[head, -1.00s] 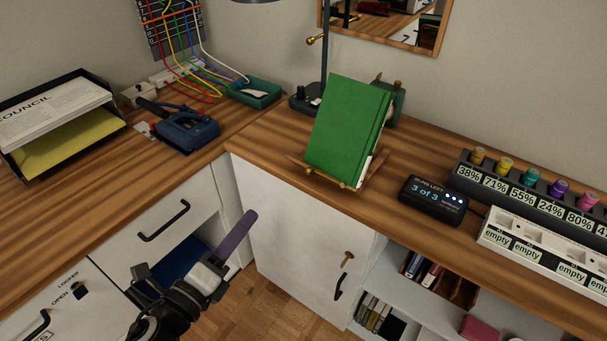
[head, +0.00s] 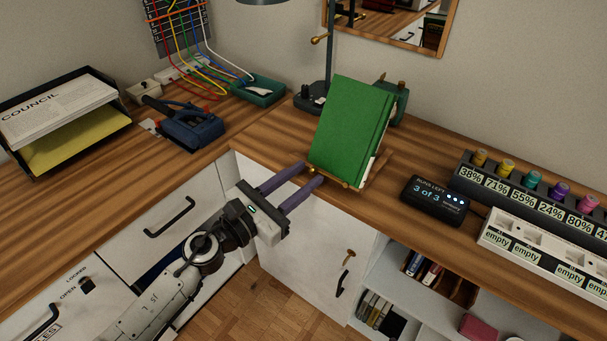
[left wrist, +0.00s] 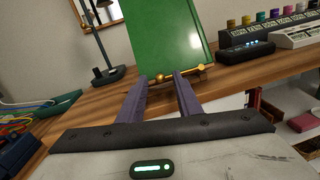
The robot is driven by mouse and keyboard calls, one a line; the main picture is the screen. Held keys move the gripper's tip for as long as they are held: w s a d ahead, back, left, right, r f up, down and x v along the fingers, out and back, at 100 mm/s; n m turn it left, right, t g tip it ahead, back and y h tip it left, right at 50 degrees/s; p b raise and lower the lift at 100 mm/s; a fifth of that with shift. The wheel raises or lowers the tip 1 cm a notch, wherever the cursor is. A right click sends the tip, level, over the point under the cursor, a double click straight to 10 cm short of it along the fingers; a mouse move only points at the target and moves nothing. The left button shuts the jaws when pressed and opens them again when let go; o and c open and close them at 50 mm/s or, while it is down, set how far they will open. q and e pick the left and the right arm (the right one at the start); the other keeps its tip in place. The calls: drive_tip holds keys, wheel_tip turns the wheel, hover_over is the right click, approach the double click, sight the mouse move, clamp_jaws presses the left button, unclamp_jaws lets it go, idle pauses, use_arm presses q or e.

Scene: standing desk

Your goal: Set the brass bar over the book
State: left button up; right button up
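The closed green book (head: 348,128) leans back on a small wooden stand (head: 372,176) on the desk; it also shows in the left wrist view (left wrist: 165,35). The brass bar (left wrist: 190,73) runs low along the foot of the book, with a round knob at its left end. My left gripper (head: 311,173) is at the desk's front edge, its two purple fingers apart and pointing at the stand. In the left wrist view the knob appears between the fingertips (left wrist: 161,77), with no grip on it. In the head view the fingers partly hide the bar. My right gripper is out of view.
A small display (head: 434,195) reading "3 of 3" and a battery rack (head: 530,185) stand to the right. A lamp base (head: 312,100) is behind the book. A blue hole punch (head: 190,128) and paper tray (head: 65,120) are at left. Desk in front of the tray is clear.

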use_arm(q)
drive_tip(key=shift+w+d, duration=0.2)
drive_tip(key=shift+d, duration=0.05)
clamp_jaws()
